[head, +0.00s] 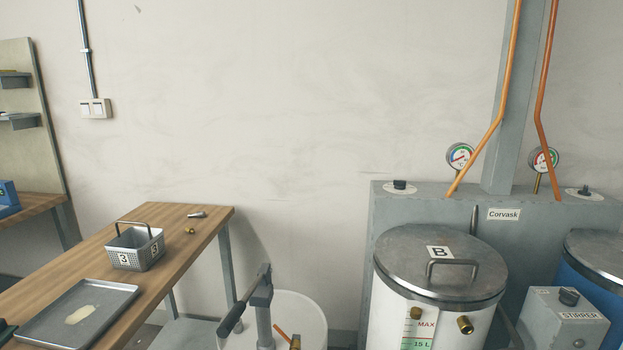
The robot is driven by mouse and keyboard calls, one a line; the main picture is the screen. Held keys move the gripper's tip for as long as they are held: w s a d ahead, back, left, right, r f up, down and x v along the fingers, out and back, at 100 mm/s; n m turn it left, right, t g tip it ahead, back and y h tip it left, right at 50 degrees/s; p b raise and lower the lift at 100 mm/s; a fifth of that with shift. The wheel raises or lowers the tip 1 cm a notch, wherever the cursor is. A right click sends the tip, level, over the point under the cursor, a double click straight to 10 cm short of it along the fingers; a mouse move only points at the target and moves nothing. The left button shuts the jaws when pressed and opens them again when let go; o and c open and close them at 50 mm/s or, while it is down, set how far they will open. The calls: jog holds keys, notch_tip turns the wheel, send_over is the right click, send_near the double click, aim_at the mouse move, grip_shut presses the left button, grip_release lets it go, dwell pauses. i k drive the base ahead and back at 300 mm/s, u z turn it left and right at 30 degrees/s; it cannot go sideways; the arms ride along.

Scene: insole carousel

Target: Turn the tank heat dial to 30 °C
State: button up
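Two black dials on white plates sit on top of the grey Corvask housing (440,208). The left dial (399,185) is behind the white tank marked B (390,312); the right dial (584,191) is near the blue tank (598,283). Their scales are too small to read, and no label shows which one is the tank heat dial. A round gauge (460,157) stands by the left dial and a second gauge (543,159) stands left of the right dial. My gripper is not in view.
Copper pipes (507,60) rise behind. A wooden table (190,222) at left holds a metal basket (135,247) and a tray (107,288). A white bucket (308,312) stands left of tank B.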

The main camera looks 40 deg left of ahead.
aim_at(398, 184)
jog(key=u, duration=1.15)
jog(key=i, duration=0.15)
